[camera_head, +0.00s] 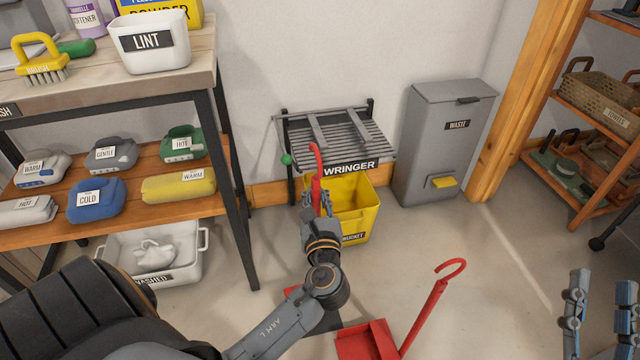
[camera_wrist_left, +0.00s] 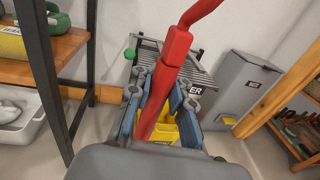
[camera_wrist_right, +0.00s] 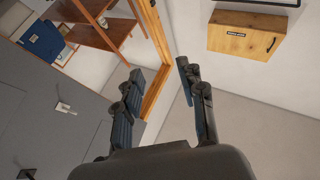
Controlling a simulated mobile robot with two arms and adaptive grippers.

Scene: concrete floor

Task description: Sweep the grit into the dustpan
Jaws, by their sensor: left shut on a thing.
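A red handle (camera_head: 317,172) stands upright in my left gripper (camera_head: 318,203), which is shut on it. In the left wrist view, the red handle (camera_wrist_left: 172,70) runs between the two fingers. A dark piece with a red edge (camera_head: 326,322) shows on the floor behind my left arm; I cannot tell if it belongs to this handle. The red dustpan (camera_head: 367,342) lies on the floor at the bottom, its long hooked handle (camera_head: 433,308) leaning up to the right. My right gripper (camera_head: 601,300) is open and empty at the lower right. No grit can be made out.
A yellow bucket (camera_head: 357,207) stands under the wringer rack (camera_head: 340,135) by the wall. A grey waste bin (camera_head: 443,145) is to its right. A shelf table (camera_head: 130,85) stands left, a wooden rack (camera_head: 590,130) right. The floor at centre right is clear.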

